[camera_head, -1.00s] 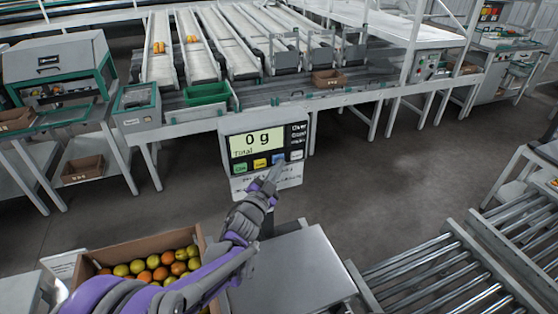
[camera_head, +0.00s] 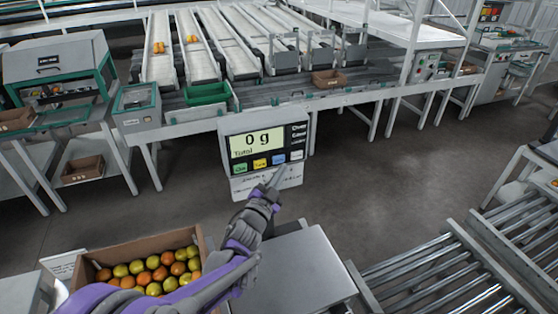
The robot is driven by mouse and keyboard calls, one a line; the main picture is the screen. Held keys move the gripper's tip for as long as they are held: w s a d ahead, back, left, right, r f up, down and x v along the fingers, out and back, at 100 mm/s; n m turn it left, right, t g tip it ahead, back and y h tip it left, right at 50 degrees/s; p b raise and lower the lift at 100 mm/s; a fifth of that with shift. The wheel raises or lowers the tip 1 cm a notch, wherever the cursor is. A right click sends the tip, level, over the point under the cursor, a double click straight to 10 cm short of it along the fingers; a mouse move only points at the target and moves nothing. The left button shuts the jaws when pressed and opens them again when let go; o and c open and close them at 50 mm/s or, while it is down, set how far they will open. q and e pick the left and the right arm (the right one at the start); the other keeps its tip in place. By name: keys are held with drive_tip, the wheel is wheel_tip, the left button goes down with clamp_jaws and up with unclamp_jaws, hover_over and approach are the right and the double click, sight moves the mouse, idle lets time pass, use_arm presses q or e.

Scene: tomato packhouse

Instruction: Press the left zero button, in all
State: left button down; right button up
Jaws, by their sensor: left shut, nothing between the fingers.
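The scale's display unit (camera_head: 264,137) faces me, its screen reading "0 g" with "Total" below. Under the screen runs a row of coloured buttons: a green button (camera_head: 240,168) at the left, a yellow button (camera_head: 260,163), a blue button (camera_head: 278,159) and a white button (camera_head: 296,155). The labels are too small to read surely. My left gripper (camera_head: 277,176) is shut and empty, its tips just below the blue button. It appears apart from the panel. My right gripper is not in view.
A cardboard box of tomatoes (camera_head: 150,246) stands at lower left. A bare metal scale plate (camera_head: 297,268) lies at lower centre, beside a roller conveyor (camera_head: 445,275). A grading line with a green bin (camera_head: 207,93) stands behind the display.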

use_arm(q)
drive_tip(key=s, duration=0.1)
drive_tip(key=s+d, duration=0.1)
drive_tip(key=s, duration=0.2)
drive_tip(key=shift+d, duration=0.3)
drive_tip(key=shift+a, duration=0.1)
idle(0.5)
drive_tip(key=s+a+f+n+g+y, duration=0.2)
drive_tip(key=s+a+n+g+y, duration=0.15)
drive_tip(key=s+a, duration=0.3)
drive_tip(key=s+a+f+n+g+y, duration=0.2)
drive_tip(key=s+a+f+n+y, duration=0.15)
drive_tip(key=s+a+n, duration=0.35)
drive_tip(key=s+a+f+g, duration=0.2)
drive_tip(key=s+f+g, duration=0.1)
drive_tip(key=s, duration=0.6)
drive_tip(key=s+a+f+n+g, duration=0.1)
drive_tip(key=s+f+g, duration=0.3)
drive_tip(key=s, duration=0.5)
drive_tip(key=shift+s+a+f+y, duration=0.15)
drive_tip(key=shift+a+f+y, duration=0.1)
drive_tip(key=shift+a+y, duration=0.1)
drive_tip(key=shift+d+n, duration=0.1)
drive_tip(key=shift+n, duration=0.15)
